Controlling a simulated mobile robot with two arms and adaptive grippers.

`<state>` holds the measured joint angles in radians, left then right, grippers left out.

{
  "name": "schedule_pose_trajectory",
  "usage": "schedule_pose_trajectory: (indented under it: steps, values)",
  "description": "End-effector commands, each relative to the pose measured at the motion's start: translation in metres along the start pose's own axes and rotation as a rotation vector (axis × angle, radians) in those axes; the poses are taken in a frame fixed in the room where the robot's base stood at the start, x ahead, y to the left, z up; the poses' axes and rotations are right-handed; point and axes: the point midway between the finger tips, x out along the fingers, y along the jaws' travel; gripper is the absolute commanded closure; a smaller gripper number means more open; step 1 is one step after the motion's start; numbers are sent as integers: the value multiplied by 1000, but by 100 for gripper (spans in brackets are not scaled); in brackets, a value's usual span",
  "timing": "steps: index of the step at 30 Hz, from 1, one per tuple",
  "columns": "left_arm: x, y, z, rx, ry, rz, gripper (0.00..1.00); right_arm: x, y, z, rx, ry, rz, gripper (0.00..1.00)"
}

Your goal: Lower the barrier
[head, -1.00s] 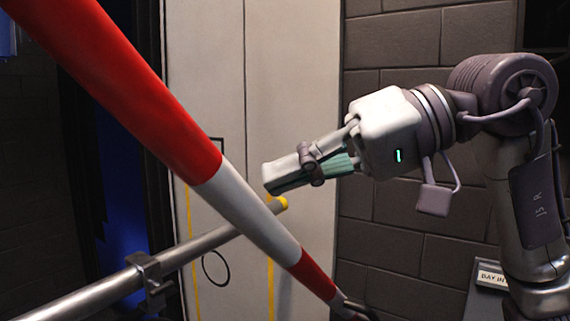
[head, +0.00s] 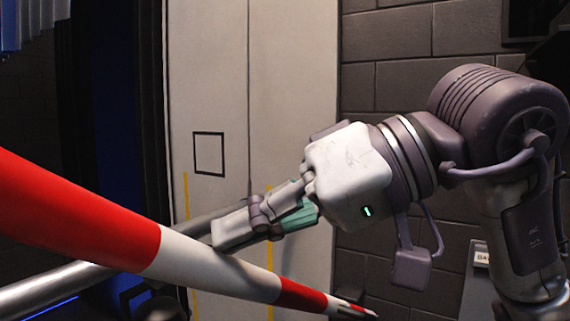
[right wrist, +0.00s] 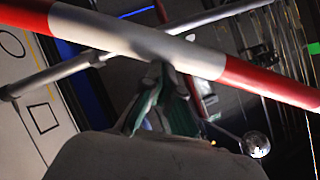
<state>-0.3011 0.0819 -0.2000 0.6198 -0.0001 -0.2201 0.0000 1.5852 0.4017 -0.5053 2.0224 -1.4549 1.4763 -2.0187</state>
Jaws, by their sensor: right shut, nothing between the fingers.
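The barrier (head: 110,215) is a red and white striped pole. It slants from the left edge of the head view down to the lower right; its striped length also crosses the top of the right wrist view (right wrist: 135,38). My right gripper (head: 228,236) is shut and empty. Its fingertips are at the upper side of the pole's white band, and they seem to touch it. In the right wrist view the fingers (right wrist: 160,85) point at the white band. My left gripper is not in view.
A grey metal rail (head: 60,285) runs behind the barrier at the lower left. A pale double door panel (head: 290,110) with yellow stripes stands behind, beside a dark brick wall (head: 410,65). A small sign (head: 481,256) is at the lower right.

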Motion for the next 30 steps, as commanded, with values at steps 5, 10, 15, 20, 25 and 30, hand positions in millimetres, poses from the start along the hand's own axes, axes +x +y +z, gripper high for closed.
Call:
schedule_pose_trajectory:
  steps: [5, 10, 15, 20, 25, 30]
  values:
    - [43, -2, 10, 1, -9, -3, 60, 34, 6, 52, -63, -2, 39, 100]
    - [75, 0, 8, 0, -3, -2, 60, 63, 9, 94, -118, -2, 75, 100]
    - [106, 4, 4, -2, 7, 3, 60, 89, 14, 134, -169, -1, 109, 100]
    - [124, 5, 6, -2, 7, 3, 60, 106, 17, 160, -202, 1, 132, 100]
    - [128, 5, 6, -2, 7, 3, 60, 112, 18, 169, -217, 2, 143, 100]
    - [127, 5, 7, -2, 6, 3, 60, 111, 17, 168, -216, 1, 143, 100]
